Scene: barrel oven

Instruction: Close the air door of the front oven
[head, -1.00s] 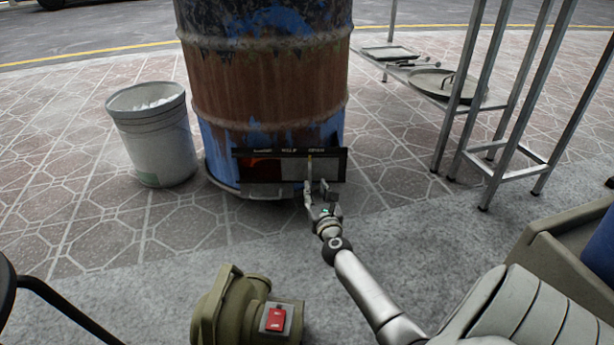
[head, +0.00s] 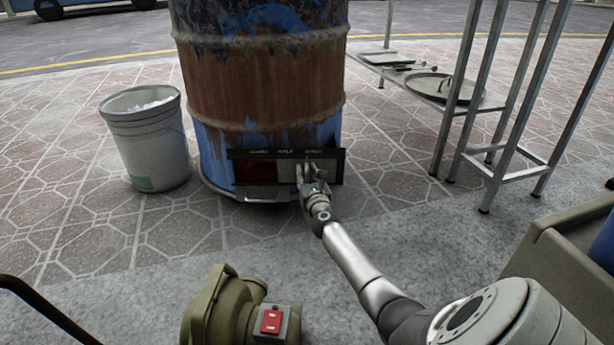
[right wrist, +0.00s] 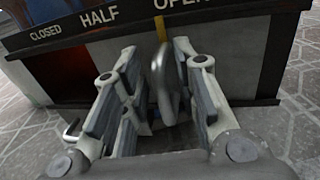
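The front oven is a rusty, blue-painted barrel (head: 262,80). Its air door (head: 288,172) is a grey sliding panel low on the front, below a black strip (head: 236,154) marked CLOSED, HALF and OPEN. The panel sits toward the right and a dark reddish opening (head: 255,173) shows on the left. My right gripper (head: 310,168) is at the door. Its fingers (right wrist: 168,85) are apart, with the door's metal handle (right wrist: 165,80) between them; contact is not clear. My left gripper is not in view.
A white bucket (head: 146,150) stands left of the barrel. A metal rack (head: 480,150) with trays stands at the right. A green machine with a red switch (head: 270,321) is in front. Paving between barrel and rack is clear.

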